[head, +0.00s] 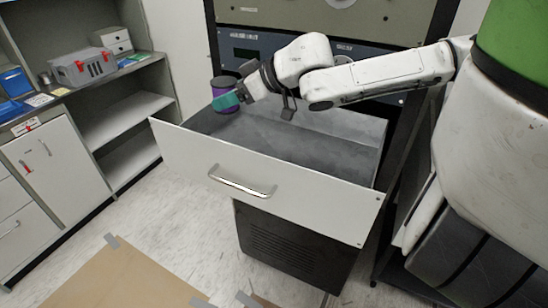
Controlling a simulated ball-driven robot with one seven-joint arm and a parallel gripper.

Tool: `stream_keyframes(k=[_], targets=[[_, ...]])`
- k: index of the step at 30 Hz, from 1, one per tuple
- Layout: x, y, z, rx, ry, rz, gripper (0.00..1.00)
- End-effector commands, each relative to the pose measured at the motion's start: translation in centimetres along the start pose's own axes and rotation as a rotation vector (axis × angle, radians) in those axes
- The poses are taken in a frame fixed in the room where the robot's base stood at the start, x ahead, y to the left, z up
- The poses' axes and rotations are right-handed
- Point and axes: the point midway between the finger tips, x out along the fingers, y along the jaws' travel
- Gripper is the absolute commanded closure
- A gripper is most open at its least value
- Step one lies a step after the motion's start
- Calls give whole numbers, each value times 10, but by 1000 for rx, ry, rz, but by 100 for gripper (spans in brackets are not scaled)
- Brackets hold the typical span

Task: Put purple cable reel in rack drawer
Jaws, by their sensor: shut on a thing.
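The purple cable reel (223,85) has a dark top and a purple body. It is at the left back corner of the open rack drawer (262,182). My gripper (232,99) reaches in from the right and is shut on the reel, with a teal finger across its front. The reel looks upright. I cannot tell whether its base touches the drawer or hangs above it. The drawer is pulled out, with a pale front, a metal handle and a grey interior. The visible part of its floor is bare.
The dark equipment rack (355,62) stands behind the drawer. At left, a counter holds a grey toolbox (82,67) with red latches, a white box (113,40) and a blue bin (14,80). Taped brown cardboard (118,284) lies on the floor in front.

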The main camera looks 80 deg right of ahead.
Motion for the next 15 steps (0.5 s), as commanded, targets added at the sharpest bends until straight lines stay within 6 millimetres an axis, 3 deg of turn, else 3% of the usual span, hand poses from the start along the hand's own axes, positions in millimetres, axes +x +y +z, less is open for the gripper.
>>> stream_keyframes(k=[5,15], targets=[[-6,8,25,15,3,21,73],[19,8,70,14,2,22,73]])
